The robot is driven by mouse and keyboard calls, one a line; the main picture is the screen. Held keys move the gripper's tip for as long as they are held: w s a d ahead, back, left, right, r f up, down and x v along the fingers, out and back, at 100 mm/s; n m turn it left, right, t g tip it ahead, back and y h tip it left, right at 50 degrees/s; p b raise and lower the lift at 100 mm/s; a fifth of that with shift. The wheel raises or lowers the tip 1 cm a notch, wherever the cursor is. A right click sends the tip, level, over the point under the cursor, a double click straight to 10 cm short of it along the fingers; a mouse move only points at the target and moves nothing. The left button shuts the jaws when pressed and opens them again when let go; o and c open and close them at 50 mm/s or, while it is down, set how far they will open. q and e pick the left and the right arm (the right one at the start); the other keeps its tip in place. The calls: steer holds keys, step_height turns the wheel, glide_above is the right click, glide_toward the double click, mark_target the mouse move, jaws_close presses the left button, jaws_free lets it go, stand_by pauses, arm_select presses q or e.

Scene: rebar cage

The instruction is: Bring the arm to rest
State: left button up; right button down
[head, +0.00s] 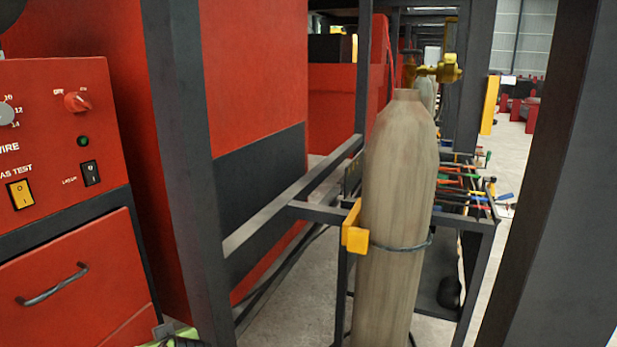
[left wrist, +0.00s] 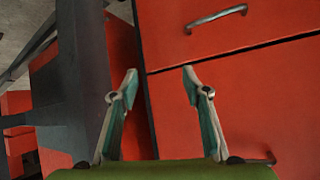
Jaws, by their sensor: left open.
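My left gripper (left wrist: 160,72) is open in the left wrist view, its two fingers apart with nothing between them. It points at the red cabinet front, near the upright seam beside a drawer (left wrist: 240,100). I cannot tell how far the fingertips are from the red surface. In the head view only a small green and grey part of my left arm or gripper shows at the bottom edge, left of the middle. The rest of that arm is out of frame. My right gripper is in neither view.
A red welding machine (head: 60,170) with knobs, switches and a handled drawer stands at the left. Dark steel posts (head: 185,170) frame the view. A tall gas cylinder (head: 392,200) stands by a tool rack (head: 465,190). Some grey floor (head: 320,285) shows between them.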

arm_select(q)
steer(key=s+d+f+m+g+h, duration=0.1)
steer(key=s+d+f+m+h, duration=0.15)
steer(key=s+f, duration=0.45)
steer(key=s+d+f+m+g+h, duration=0.1)
steer(key=s+d+f+m+h, duration=0.15)
steer(key=s+f, duration=0.4)
steer(key=s+d+f+m+g+h, duration=0.1)
steer(key=s+d+m, duration=0.15)
steer(key=s, duration=0.55)
steer(key=s+d+f+m+g+h, duration=0.15)
steer(key=s+d, duration=0.25)
steer(key=s, duration=0.4)
step_height(320, 180, down, 26)
steer(key=s, duration=0.3)
steer(key=s+a+f+m+g, duration=0.1)
steer(key=s+a+f+g, duration=0.1)
steer(key=s+f, duration=1.3)
steer(key=shift+s+a+f, duration=0.4)
steer(key=shift+s+a, duration=0.1)
steer(key=shift+s, duration=0.15)
